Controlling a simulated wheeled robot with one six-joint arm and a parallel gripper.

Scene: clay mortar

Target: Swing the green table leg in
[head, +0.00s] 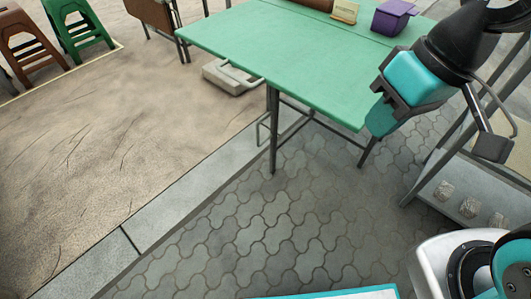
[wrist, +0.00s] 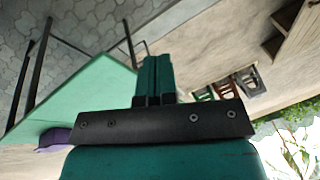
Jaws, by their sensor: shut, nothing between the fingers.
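The green table (head: 270,40) stands at the upper middle of the head view, with thin dark metal legs. One table leg (head: 272,130) stands upright under its near edge, and another (head: 368,150) slants under the right corner, partly hidden. In the wrist view the green table top (wrist: 85,105) is at the left, with dark legs (wrist: 36,75) beside it. My gripper (head: 381,118) is at the table's right corner in the head view, overlapping it in the picture; I cannot tell if they touch. In the wrist view my gripper (wrist: 154,60) is shut and empty.
A purple box (head: 393,15) and a small tan holder (head: 345,11) stand on the table. A metal shelf (head: 450,190) stands at right. Stools (head: 80,30) are far left. The paving in front is clear.

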